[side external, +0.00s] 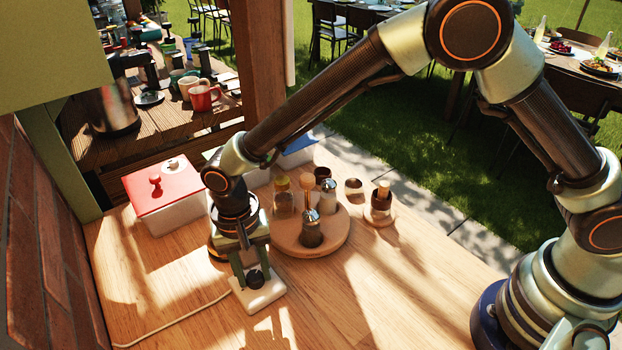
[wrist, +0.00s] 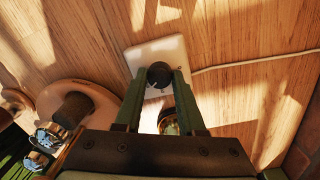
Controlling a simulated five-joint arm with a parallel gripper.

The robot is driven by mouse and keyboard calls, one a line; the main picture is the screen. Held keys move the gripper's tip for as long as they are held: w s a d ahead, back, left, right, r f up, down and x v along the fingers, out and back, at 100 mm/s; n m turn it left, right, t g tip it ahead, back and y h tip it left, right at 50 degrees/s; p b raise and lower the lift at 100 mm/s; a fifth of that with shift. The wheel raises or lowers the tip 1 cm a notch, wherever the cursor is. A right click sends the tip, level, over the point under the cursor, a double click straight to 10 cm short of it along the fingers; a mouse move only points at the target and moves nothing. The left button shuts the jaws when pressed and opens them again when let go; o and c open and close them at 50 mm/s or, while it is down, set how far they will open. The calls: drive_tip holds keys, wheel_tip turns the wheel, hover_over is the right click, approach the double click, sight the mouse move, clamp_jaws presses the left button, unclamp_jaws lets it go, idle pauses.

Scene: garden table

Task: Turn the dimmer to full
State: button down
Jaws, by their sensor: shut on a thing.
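The dimmer is a white plate (side external: 262,296) with a dark round knob (side external: 256,279), lying on the wooden table at the front centre-left of the side view. In the wrist view the white plate (wrist: 172,50) shows at the top centre, with the dark knob (wrist: 159,75) near its middle. A small light mark shows on the knob, but its setting cannot be read. My gripper (wrist: 159,77) is over the plate, its two green fingers on either side of the knob and shut on it. In the side view my gripper (side external: 254,272) points down at the knob.
A round wooden tray (side external: 330,243) with several shakers and jars stands close behind and right of the dimmer. A red-lidded white box (side external: 166,203) is at back left. A cord (side external: 170,337) runs left from the plate.

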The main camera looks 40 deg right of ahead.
sight(250, 276)
drive_tip(key=shift+s+a+m, duration=0.1)
drive_tip(key=shift+m, duration=0.4)
drive_tip(key=c, duration=0.5)
unclamp_jaws()
wheel_tip(250, 276, up, 12)
drive_tip(key=shift+w+a, duration=0.15)
drive_tip(key=shift+w, duration=0.15)
